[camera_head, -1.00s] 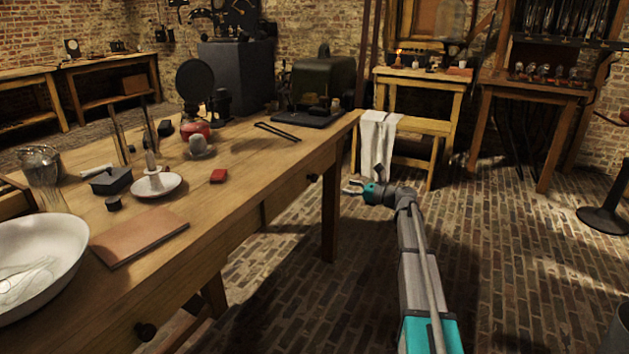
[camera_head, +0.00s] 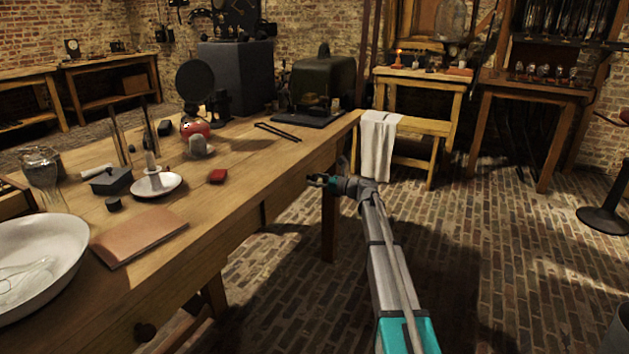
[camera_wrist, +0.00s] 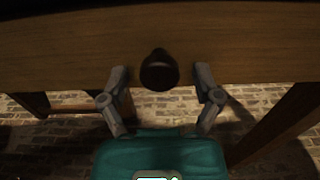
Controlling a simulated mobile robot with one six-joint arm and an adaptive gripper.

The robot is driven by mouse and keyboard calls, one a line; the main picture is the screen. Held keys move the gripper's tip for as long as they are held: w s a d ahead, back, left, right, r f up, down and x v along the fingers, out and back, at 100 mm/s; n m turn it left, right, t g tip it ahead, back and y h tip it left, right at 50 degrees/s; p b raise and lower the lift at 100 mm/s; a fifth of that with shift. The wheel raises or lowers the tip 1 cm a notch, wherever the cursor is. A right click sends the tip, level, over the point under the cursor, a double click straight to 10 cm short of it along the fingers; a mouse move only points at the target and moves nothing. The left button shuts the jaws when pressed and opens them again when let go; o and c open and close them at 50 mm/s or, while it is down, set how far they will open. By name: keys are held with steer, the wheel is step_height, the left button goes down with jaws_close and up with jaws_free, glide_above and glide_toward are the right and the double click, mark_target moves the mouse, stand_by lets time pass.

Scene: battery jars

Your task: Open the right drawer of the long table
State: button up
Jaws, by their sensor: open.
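The long wooden table (camera_head: 235,205) runs from the lower left to the middle of the head view. Its right drawer front (camera_wrist: 70,45) fills the upper part of the wrist view and looks closed. A dark round knob (camera_wrist: 159,70) sticks out from that front. My gripper (camera_wrist: 160,78) is open, with one finger on each side of the knob, and a gap shows on both sides. In the head view my gripper (camera_head: 318,180) is at the table's far right front, where it hides the knob. Another dark knob (camera_head: 145,331) is on the near left drawer.

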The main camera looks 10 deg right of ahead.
steer(key=shift+w+a, duration=0.15)
steer(key=shift+a, duration=0.1)
jaws_close()
stand_by(0.4)
